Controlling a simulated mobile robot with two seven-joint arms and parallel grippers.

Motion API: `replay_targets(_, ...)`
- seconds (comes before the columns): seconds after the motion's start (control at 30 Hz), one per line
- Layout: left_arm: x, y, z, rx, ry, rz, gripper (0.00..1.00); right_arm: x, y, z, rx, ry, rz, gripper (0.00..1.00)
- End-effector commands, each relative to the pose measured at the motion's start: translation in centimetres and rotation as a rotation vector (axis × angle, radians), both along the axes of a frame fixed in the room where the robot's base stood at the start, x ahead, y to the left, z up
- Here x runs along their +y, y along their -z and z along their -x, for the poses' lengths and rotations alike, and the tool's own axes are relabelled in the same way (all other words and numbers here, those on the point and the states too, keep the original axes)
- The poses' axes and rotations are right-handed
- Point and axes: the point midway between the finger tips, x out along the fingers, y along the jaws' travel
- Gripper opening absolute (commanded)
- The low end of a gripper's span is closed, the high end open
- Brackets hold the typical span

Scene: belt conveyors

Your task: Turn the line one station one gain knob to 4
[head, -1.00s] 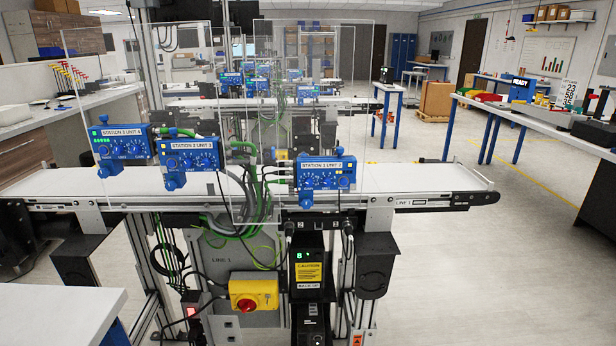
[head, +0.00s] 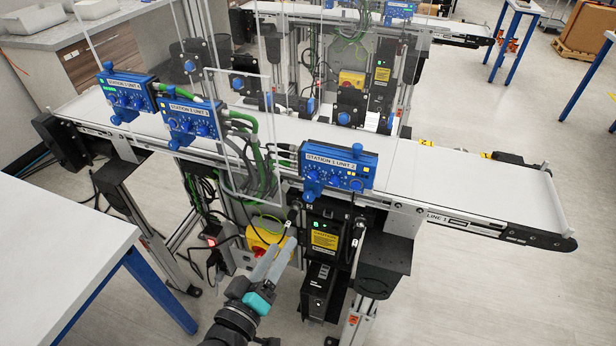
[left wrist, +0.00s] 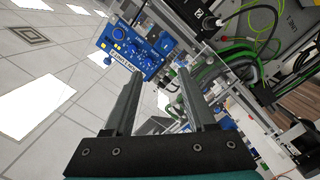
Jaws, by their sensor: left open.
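Three blue control units hang along the Line 1 conveyor (head: 420,185). The right unit (head: 338,165) reads "STATION 1 UNIT 2"; the middle unit (head: 190,118) and left unit (head: 126,95) also carry station 1 labels, their unit numbers hard to read. Each has a row of blue knobs; the knob markings and settings are too small to read. My left gripper (head: 276,258) is open and empty, below and left of the right unit, apart from it. In the left wrist view a blue unit (left wrist: 137,45) shows beyond the open fingers. My right gripper is out of view.
Clear upright panels (head: 240,140) stand in front of the belt between the units. Green cables (head: 262,170) hang beside the right unit. A black box (head: 325,235) and yellow switch box (head: 268,245) sit below. A white table (head: 60,250) is at left.

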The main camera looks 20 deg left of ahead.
Motion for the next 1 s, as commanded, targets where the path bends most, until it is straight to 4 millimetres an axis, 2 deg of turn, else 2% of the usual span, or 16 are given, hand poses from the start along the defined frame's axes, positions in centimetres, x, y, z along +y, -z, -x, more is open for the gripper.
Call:
replay_targets(0.03, 0.1, -1.8, -0.1, -0.028, -0.003, 0.021, 0.56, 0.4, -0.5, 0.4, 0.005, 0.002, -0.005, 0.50)
replay_targets(0.1, 0.1, -3.0, -0.2, -0.053, -0.008, 0.041, 0.56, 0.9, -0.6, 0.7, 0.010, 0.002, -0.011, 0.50)
replay_targets(0.2, 0.1, -3.7, -0.6, -0.067, -0.010, 0.053, 0.56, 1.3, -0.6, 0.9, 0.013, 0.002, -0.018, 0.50)
replay_targets(0.37, 0.0, -3.7, -2.3, -0.069, -0.011, 0.053, 0.56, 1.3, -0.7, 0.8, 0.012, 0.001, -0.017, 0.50)
replay_targets(1.0, -1.0, -3.6, -12.4, -0.067, -0.009, 0.050, 0.56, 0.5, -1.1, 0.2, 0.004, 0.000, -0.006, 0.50)
